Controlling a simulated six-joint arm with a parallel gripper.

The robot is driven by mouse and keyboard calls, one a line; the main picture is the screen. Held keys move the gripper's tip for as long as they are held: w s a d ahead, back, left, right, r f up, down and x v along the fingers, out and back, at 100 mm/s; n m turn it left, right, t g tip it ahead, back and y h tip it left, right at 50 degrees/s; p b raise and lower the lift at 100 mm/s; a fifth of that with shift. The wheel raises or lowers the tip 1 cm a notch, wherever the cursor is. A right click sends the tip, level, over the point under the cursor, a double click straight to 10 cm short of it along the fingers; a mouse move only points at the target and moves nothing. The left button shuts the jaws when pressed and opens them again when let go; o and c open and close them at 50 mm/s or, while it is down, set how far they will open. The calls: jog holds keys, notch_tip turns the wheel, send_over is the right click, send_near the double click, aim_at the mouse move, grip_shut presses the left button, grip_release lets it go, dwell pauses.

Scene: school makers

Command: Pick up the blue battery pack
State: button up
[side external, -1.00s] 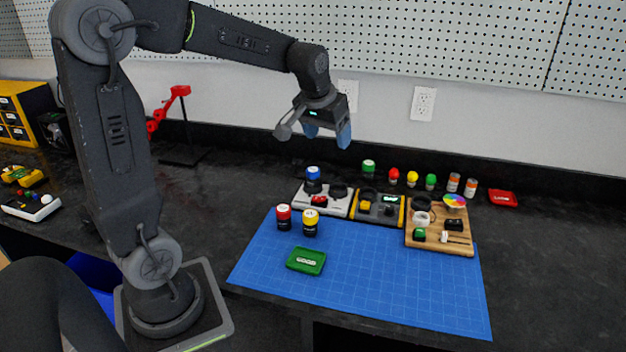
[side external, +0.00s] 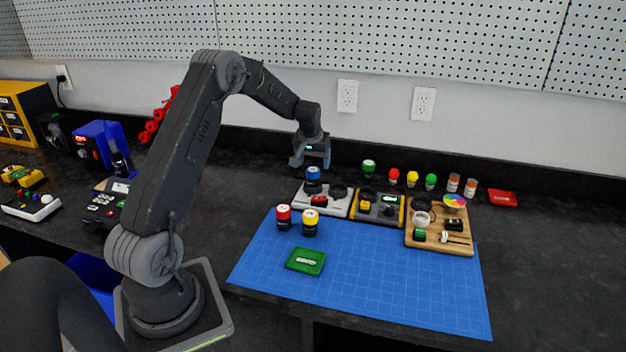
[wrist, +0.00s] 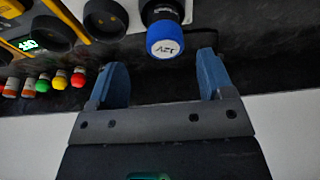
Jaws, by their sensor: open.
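The blue battery pack (side external: 313,175), a dark cylinder with a blue cap, stands upright in the left spot of a light grey holder (side external: 340,208). My gripper (side external: 310,163) is open and empty, just above and behind the pack. In the wrist view my gripper (wrist: 162,62) shows its two blue fingers apart, with nothing between them. Contact with the pack is not visible.
Red-capped (side external: 283,217) and yellow-capped (side external: 310,223) packs stand on the blue mat (side external: 390,290) near a green tray (side external: 306,261). A black-and-yellow device (side external: 379,209) and a wooden tray (side external: 458,246) sit right of the holder. The wall is close behind.

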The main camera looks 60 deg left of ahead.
aim_at(313, 169)
jog(key=shift+a+x, duration=0.15)
jog(key=shift+x, duration=1.55)
jog(key=shift+a+x, duration=0.15)
jog(key=shift+x, duration=1.55)
jog(key=shift+s, duration=0.1)
jog(key=shift+c, duration=0.3)
jog(key=shift+r, duration=0.1)
jog(key=c, duration=1.1)
